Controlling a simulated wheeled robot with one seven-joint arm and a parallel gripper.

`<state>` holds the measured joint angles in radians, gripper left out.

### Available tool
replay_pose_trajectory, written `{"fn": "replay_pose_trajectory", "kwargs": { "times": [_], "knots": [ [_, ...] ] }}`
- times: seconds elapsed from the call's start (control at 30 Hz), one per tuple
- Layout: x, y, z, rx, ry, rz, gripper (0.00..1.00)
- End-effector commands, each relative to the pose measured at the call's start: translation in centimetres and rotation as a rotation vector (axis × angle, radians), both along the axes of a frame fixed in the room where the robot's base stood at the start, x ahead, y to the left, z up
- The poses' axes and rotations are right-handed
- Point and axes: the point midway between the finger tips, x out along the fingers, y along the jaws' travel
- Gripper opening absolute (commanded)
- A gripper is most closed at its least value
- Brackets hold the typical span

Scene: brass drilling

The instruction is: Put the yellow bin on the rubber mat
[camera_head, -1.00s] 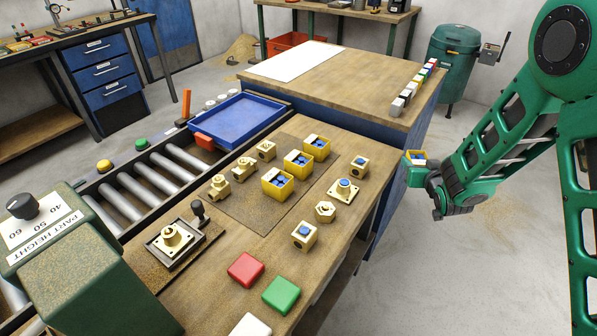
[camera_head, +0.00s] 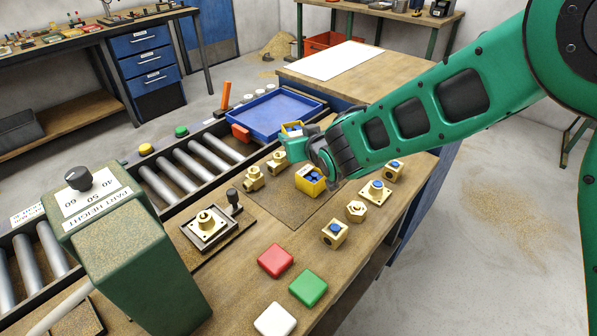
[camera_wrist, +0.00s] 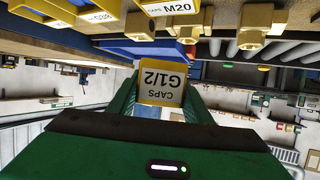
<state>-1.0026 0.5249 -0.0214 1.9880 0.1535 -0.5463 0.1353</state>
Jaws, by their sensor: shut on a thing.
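My gripper (camera_head: 294,146) is shut on a yellow bin (camera_head: 291,129) with blue and white contents, above the far end of the mat area. In the wrist view the held yellow bin (camera_wrist: 162,86) shows a label reading CAPS G1/2, between my fingers (camera_wrist: 160,98). The dark rubber mat (camera_head: 284,208) lies on the bench, partly hidden by my arm. Another yellow bin (camera_head: 311,181) with blue caps stands on it. A bin labelled M20 (camera_wrist: 172,9) and another labelled G3/8 (camera_wrist: 95,14) show at the wrist view's top.
Brass fittings (camera_head: 253,178) stand on the mat's left side, and more (camera_head: 356,211) to its right. A blue tray (camera_head: 268,116) lies beyond. A clamp fixture (camera_head: 208,228) and red, green and white blocks (camera_head: 275,261) are nearer.

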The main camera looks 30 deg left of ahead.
Motion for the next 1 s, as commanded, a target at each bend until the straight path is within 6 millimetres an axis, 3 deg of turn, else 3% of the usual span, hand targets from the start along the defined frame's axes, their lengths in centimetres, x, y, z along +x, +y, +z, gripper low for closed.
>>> {"fn": "replay_pose_trajectory", "kwargs": {
  "times": [0.13, 0.33, 0.8, 1.0],
  "knots": [
    [-2.2, 2.2, 0.7, 0.001, 0.000, 0.040, 0.21],
    [-3.8, 2.6, 0.5, -0.001, -0.001, 0.058, 0.21],
    [-10.0, -3.5, -4.8, -0.004, -0.001, 0.057, 0.21],
    [-11.5, -4.9, -5.9, -0.001, -0.001, 0.055, 0.21]
  ]
}}
